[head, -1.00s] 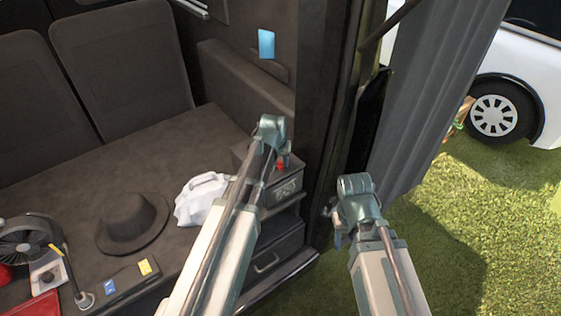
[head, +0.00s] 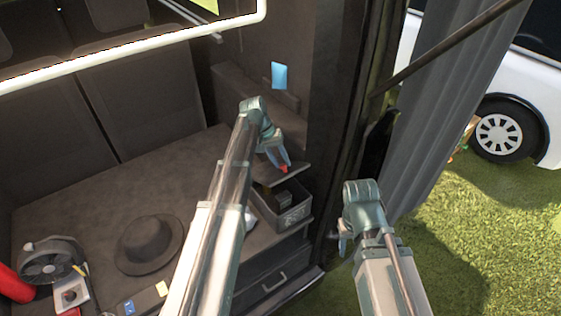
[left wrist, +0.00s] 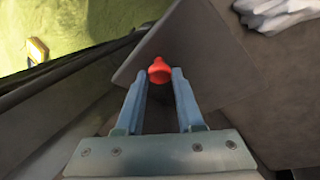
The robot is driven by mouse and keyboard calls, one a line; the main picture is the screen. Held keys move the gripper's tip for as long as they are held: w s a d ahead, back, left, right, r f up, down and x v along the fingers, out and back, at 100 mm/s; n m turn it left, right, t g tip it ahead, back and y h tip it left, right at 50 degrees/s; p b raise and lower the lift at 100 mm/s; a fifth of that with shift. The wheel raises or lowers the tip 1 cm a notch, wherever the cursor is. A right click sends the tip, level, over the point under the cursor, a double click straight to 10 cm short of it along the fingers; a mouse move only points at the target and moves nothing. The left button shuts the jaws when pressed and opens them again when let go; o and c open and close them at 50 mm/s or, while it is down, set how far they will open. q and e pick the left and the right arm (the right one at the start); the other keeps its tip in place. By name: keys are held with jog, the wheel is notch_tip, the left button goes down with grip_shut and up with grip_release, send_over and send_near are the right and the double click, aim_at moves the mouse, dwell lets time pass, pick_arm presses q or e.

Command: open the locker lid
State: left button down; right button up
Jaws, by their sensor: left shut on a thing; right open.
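The grey locker (head: 287,213) stands in the vehicle beside the door pillar. Its lid (head: 288,174) is raised at an angle, and the dark inside of the box shows below it. My left gripper (head: 283,164) is shut on the lid's red knob (head: 285,170) and holds it above the box. In the left wrist view, the red knob (left wrist: 159,70) is between the fingertips, and the tilted grey lid (left wrist: 212,58) spreads behind it. My right gripper (head: 342,237) is open and empty outside the pillar.
A black hat (head: 150,243), a fan (head: 50,262) and small items lie on the bench at left. A white bag (left wrist: 285,14) lies near the lid. A drawer (head: 272,283) is below the locker. The door pillar (head: 340,130) and grey curtain (head: 428,105) stand at right.

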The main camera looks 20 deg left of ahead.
pick_arm(q)
jog(key=w+a+r+p, duration=0.2)
jog(key=w+a+r, duration=0.1)
jog(key=w+a, duration=0.3)
jog(key=w+a+r+h+p, duration=0.1)
jog(key=w+a+r+p, duration=0.1)
jog(key=w+a, duration=0.4)
jog(key=shift+w+a+r+g, duration=0.25)
jog(key=shift+a+r+g, duration=0.25)
jog(key=shift+a, duration=1.85)
jog(key=shift+r, duration=0.1)
jog(key=c, duration=0.9)
grip_release()
jog(key=o, duration=0.4)
jog(key=shift+a+p, duration=0.15)
jog(key=shift+p, duration=0.15)
jog(key=shift+c, duration=0.2)
